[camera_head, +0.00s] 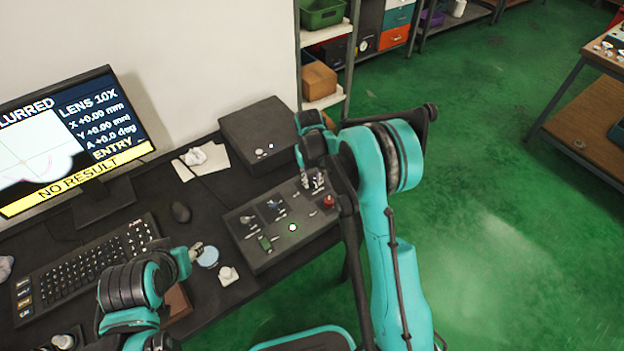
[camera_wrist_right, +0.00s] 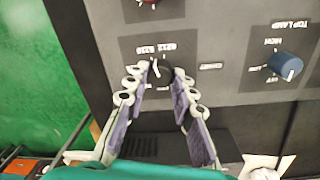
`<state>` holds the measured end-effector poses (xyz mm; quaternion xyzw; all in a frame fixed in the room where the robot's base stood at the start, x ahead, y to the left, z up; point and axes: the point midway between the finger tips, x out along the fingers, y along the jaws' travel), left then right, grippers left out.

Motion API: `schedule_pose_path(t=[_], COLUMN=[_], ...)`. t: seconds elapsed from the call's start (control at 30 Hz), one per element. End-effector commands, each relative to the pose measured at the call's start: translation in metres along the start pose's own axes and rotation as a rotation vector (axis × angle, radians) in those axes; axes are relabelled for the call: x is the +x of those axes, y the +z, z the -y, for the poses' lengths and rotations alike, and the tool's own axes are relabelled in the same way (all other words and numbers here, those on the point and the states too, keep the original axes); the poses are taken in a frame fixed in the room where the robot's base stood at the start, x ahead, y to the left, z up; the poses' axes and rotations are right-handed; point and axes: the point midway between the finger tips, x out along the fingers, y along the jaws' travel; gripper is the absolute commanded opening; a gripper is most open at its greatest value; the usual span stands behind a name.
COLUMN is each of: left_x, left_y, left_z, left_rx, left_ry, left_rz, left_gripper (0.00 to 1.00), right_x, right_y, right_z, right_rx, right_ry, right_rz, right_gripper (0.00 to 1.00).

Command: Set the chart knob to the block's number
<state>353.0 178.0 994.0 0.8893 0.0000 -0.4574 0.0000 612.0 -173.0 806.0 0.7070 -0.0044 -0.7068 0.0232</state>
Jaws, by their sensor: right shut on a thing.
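The control panel (camera_head: 262,262) lies on the dark desk, with several knobs and small labels. My right gripper (camera_head: 314,182) is over its far right part. In the right wrist view, my right gripper (camera_wrist_right: 160,88) is shut on a black knob (camera_wrist_right: 160,72), one finger on each side. A white pointer mark and small upside-down numbers show beside this knob, too blurred to read surely. My left gripper (camera_head: 196,252) hangs over the desk left of the panel; its fingers are too small to judge. I cannot pick out a numbered block.
A monitor (camera_head: 75,135) reads BLURRED, LENS 10X and NO RESULT. A blue knob (camera_wrist_right: 287,66) is right of the held knob in the wrist view.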

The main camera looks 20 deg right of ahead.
Motion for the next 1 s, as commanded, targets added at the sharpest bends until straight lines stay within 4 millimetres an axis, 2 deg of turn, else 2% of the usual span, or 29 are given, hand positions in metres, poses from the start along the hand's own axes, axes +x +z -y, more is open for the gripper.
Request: schedule_pose_path(t=[0.5,0.7,1.0], left_x=[0.0007,0.0008,0.0008], left_y=[0.0005,0.0006,0.0006], left_z=[0.0000,0.0000,0.0000], left_rx=[0.000,0.000,0.000], left_ry=[0.000,0.000,0.000], left_rz=[0.000,0.000,0.000], left_gripper=[0.40,0.40,0.40], right_x=[0.0002,0.0001,0.0001], right_y=[-0.0004,-0.0006,-0.0007], right_z=[-0.0008,-0.0010,-0.0011], right_rx=[0.444,0.552,0.625], right_ry=[0.000,0.000,0.000], right_rz=[0.017,0.021,0.024], right_gripper=[0.00,0.00,0.00])
